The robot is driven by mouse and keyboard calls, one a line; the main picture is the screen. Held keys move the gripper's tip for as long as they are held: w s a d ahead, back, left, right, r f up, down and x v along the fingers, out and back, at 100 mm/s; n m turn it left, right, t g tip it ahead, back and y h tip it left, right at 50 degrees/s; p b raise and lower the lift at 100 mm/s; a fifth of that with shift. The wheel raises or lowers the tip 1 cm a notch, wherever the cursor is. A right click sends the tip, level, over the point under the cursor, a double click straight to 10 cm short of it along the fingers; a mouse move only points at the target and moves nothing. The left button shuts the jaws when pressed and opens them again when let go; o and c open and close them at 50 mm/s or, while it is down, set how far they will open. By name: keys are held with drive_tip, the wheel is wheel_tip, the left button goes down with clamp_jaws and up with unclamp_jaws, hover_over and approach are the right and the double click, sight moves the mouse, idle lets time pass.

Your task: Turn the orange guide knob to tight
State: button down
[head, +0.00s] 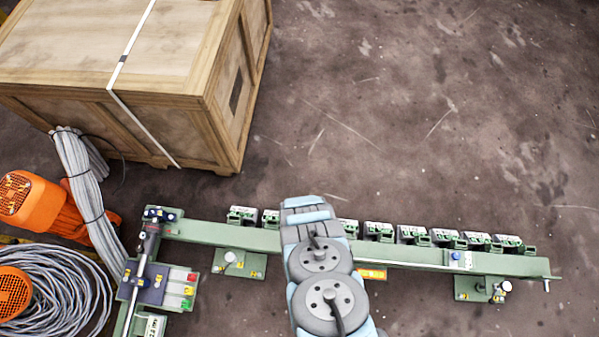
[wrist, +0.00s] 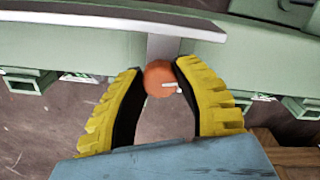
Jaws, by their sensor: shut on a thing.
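The orange guide knob (wrist: 158,79) shows in the wrist view, with a short white pointer on its face aimed to the right. It sits at the end of a grey bracket below a pale green rail. My gripper (wrist: 160,82) has its two yellow-ribbed fingers on either side of the knob, shut on it at the fingertips. In the head view my arm covers the middle of the green rail (head: 420,255), and the knob and fingers are hidden behind it. No tight or loose marking is readable.
A wooden crate (head: 110,60) stands at the back left. Orange motors (head: 40,205) and coiled grey cable (head: 60,290) lie at the left. Several green-and-grey units (head: 412,235) line the rail's far side. The floor at the right is clear.

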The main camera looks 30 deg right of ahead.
drive_tip(key=shift+m+p, duration=0.3)
drive_tip(key=shift+p, duration=0.05)
drive_tip(key=m+p, duration=0.1)
drive_tip(key=m, duration=0.1)
drive_tip(key=shift+m+p, duration=0.3)
drive_tip(key=shift+p, duration=0.1)
drive_tip(key=m, duration=0.5)
drive_tip(key=shift+f+m, duration=0.1)
drive_tip(key=shift+m, duration=0.2)
drive_tip(key=m+b, duration=0.2)
drive_tip(key=m, duration=0.3)
drive_tip(key=m+b, duration=0.1)
drive_tip(key=m, duration=0.4)
drive_tip(key=shift+w+m+b, duration=0.1)
drive_tip(key=shift+m+b, duration=0.3)
